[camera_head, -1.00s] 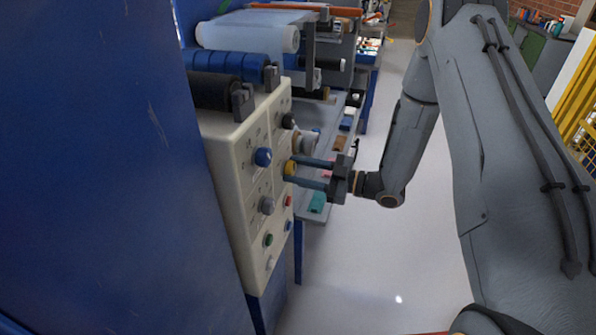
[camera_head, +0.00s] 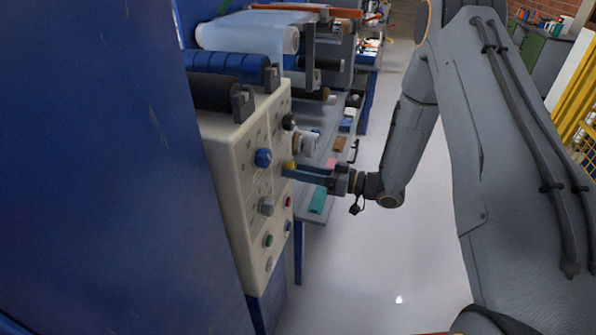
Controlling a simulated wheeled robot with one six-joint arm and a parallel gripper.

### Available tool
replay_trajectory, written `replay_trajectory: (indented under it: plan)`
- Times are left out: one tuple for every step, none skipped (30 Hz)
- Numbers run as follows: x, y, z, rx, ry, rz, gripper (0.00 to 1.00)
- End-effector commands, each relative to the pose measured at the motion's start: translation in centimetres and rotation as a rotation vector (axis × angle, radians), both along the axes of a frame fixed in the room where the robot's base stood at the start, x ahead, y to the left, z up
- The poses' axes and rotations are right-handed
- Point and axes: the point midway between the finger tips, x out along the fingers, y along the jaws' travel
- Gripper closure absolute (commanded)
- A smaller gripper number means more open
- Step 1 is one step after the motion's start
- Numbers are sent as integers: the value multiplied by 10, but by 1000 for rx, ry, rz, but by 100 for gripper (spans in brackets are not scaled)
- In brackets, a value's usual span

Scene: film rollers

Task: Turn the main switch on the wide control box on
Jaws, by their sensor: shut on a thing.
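The wide control box (camera_head: 228,168) is cream-coloured and stands at left centre, with several knobs and buttons on its front face. My gripper (camera_head: 290,170) points left at this face and is shut on a yellow knob (camera_head: 290,164) on the upper right part of the panel. Its fingers now hide most of that knob. A blue knob (camera_head: 263,157) sits to the left of it, a black knob (camera_head: 289,121) above it and a grey knob (camera_head: 266,206) below left. I cannot read the labels, so which knob is the main switch is not certain.
Red (camera_head: 288,201) and green (camera_head: 267,240) buttons sit lower on the panel. A large blue panel (camera_head: 100,170) fills the left side. Rollers (camera_head: 247,38) and a bench with small items lie behind the box. The floor (camera_head: 350,270) to the right is clear.

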Motion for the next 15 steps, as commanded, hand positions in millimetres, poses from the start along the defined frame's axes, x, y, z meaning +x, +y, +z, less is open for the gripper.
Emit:
replay_trajectory:
  plan:
    - [1, 0, 1, 4, 9, -1, 83]
    - [1, 0, 1, 6, 14, -1, 83]
    - [1, 0, 1, 8, 20, -1, 83]
    - [1, 0, 1, 9, 22, -1, 83]
    - [1, 0, 1, 10, 25, -1, 83]
    - [1, 0, 1, 11, 28, -1, 83]
    - [1, 0, 1, 11, 29, -1, 83]
    - [1, 0, 1, 11, 30, -1, 83]
    - [1, 0, 1, 12, 31, -1, 83]
    - [1, 0, 1, 12, 32, -1, 83]
    - [1, 0, 1, 13, 31, -2, 83]
    - [1, 0, 1, 13, 31, -2, 83]
    - [1, 0, 1, 13, 31, -2, 83]
    - [1, 0, 1, 13, 31, -2, 83]
    - [1, 0, 1, 13, 31, -2, 83]
